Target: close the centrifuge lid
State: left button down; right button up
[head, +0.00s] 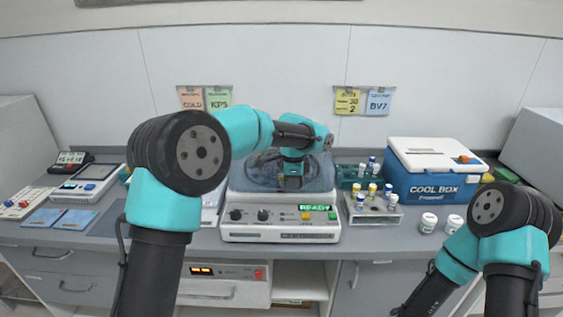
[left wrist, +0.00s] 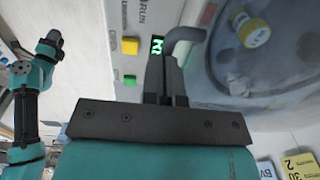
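The centrifuge (head: 232,227) stands on the bench in the middle of the head view, its green display reading READY. Its bluish translucent lid (head: 243,176) lies low over the top; I cannot tell whether a gap is left under it. My left gripper (head: 291,182) points down at the lid's front. In the left wrist view, its fingers (left wrist: 167,82) are close together at the grey curved lid handle (left wrist: 186,36) and appear shut on it. A yellow-capped tube (left wrist: 256,32) shows inside the round chamber. My right arm is at the right, its gripper out of view.
A blue cool box (head: 425,185), a rack of capped vials (head: 374,214) and two white jars (head: 428,223) stand right of the centrifuge. A scale (head: 88,184) and blue pads (head: 72,218) lie at the left. Labels hang on the wall behind.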

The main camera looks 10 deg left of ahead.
pick_arm(q)
jog(key=shift+s+f, duration=0.2)
jog(key=shift+f, duration=0.6)
jog(key=shift+r, duration=0.1)
notch_tip(320, 180, up, 15)
jog(key=s, duration=0.2)
jog(key=shift+d, duration=0.2)
